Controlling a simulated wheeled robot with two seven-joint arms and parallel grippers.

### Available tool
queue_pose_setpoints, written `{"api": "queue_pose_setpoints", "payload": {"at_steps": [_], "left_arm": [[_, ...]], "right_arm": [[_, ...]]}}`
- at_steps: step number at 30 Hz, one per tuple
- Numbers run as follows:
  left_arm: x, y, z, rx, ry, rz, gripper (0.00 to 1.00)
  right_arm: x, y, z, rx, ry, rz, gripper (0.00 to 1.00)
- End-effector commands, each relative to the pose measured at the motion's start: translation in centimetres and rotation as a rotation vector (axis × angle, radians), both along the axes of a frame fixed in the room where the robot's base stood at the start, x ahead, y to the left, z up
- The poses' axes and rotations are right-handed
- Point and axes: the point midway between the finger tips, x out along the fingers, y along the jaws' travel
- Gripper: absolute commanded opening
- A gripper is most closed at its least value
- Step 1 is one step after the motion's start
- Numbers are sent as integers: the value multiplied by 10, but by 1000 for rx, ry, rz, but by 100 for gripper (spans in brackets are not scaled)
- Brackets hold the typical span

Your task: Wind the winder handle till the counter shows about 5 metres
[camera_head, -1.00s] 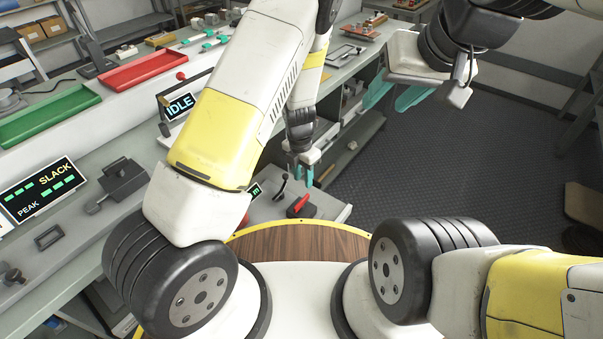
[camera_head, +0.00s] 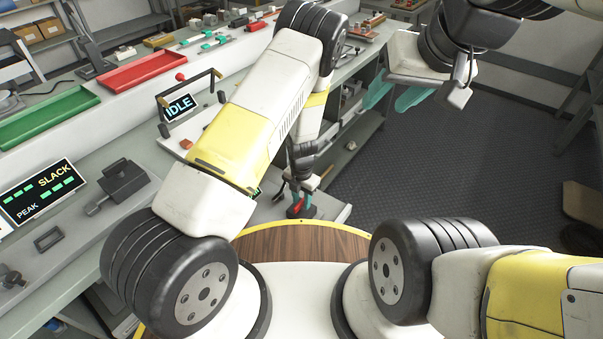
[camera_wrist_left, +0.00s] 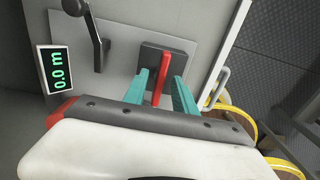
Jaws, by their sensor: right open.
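In the left wrist view, a red handle (camera_wrist_left: 162,75) stands on a dark square base (camera_wrist_left: 166,56). My left gripper (camera_wrist_left: 161,78) is open, with one teal finger on each side of the red handle and gaps visible between. A black crank-like arm with a round knob (camera_wrist_left: 95,40) is to its left. The counter display (camera_wrist_left: 57,81) reads 0.0 m. In the head view, my left gripper (camera_head: 303,206) is down at the red handle (camera_head: 293,210), which it partly hides. My right gripper (camera_head: 396,95) is open and empty, above the floor at upper right.
The long grey bench carries a display reading IDLE (camera_head: 179,107), another reading SLACK (camera_head: 42,192), a red tray (camera_head: 140,70) and a green tray (camera_head: 45,118). A black clamp-like device (camera_head: 122,180) sits on the bench at left. The dark floor (camera_head: 440,160) at right is clear.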

Motion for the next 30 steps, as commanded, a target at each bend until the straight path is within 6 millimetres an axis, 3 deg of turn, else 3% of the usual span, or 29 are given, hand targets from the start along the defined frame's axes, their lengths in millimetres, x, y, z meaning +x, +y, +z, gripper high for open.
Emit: {"api": "queue_pose_setpoints", "payload": {"at_steps": [3,8,20,30], "left_arm": [[0,0,0,0,0,0,31],[0,0,0,0,0,0,0],[0,0,0,0,0,-23,0],[0,0,0,0,1,-217,0]], "right_arm": [[0,0,0,0,0,0,44],[0,0,0,0,0,0,44],[0,0,0,0,0,0,44],[0,0,0,0,0,0,44]]}}
